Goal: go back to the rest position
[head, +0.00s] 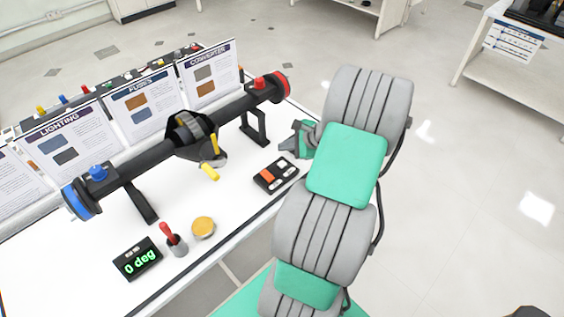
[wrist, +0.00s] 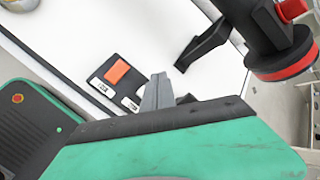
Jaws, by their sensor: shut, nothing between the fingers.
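My gripper (head: 299,141) is above the right end of the white table (head: 180,278) in the head view, partly hidden behind my grey and green arm. In the wrist view its grey fingers (wrist: 157,93) are together with nothing between them. They appear close to a small black box with an orange switch (wrist: 116,75); the same box (head: 275,176) lies on the table in the head view. I cannot tell the exact height of the fingers above the table.
A black axle tube (head: 150,160) with a blue left end and red right end rests on black stands. Panels (head: 140,100) stand behind it. A display reading 0 deg (head: 137,258), a red-handled tool in a grey cup (head: 174,240) and a yellow disc (head: 203,227) are in front.

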